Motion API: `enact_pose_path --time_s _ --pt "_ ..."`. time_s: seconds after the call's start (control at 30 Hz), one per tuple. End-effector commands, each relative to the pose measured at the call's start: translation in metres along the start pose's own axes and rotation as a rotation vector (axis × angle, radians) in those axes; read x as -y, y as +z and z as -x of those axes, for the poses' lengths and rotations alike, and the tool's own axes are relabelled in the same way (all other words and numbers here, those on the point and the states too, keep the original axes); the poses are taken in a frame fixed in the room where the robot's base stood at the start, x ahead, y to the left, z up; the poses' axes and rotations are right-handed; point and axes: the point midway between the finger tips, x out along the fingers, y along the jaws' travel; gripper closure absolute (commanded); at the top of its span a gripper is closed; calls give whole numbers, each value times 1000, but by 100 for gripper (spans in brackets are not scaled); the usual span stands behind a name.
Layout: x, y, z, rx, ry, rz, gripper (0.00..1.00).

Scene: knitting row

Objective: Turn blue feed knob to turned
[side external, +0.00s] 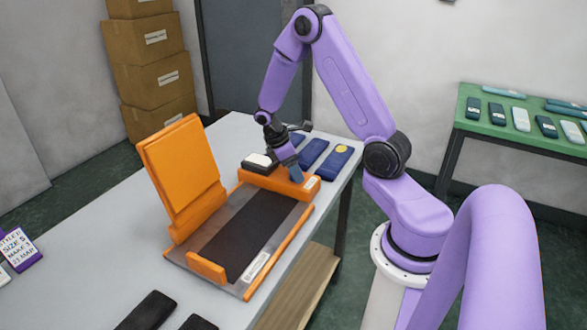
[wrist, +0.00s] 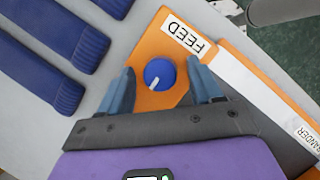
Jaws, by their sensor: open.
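The blue feed knob (wrist: 160,74) is round with a white pointer line, set on an orange block (wrist: 150,45) beside a white FEED label (wrist: 187,38). In the wrist view its pointer slants toward the lower left. My gripper (wrist: 160,85) is open, with one blue finger on each side of the knob and small gaps between. In the side view my gripper (side external: 287,160) is low over the orange block at the far end of the orange-framed machine (side external: 207,268), and hides the knob there.
Folded dark blue knitted pieces (side external: 313,153) lie on the grey table (side external: 85,255) behind the machine. An orange upright panel (side external: 182,165) stands at its left. Dark pieces (side external: 150,312) lie at the front. A white BRANDER label (wrist: 300,130) is close to my gripper.

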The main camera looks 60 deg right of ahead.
Motion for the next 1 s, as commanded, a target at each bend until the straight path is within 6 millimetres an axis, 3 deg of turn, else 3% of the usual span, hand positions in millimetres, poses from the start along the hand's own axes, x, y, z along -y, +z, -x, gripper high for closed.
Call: enact_pose_path --time_s 0.1,0.27,0.3,0.67,1.0 --pt "0 0 0 0 0 0 36" --pt "0 0 0 0 0 0 88" --pt "0 0 0 0 0 0 90" --pt "-1 0 0 0 -20 -51 90" --pt "-2 0 0 0 -115 -277 90"
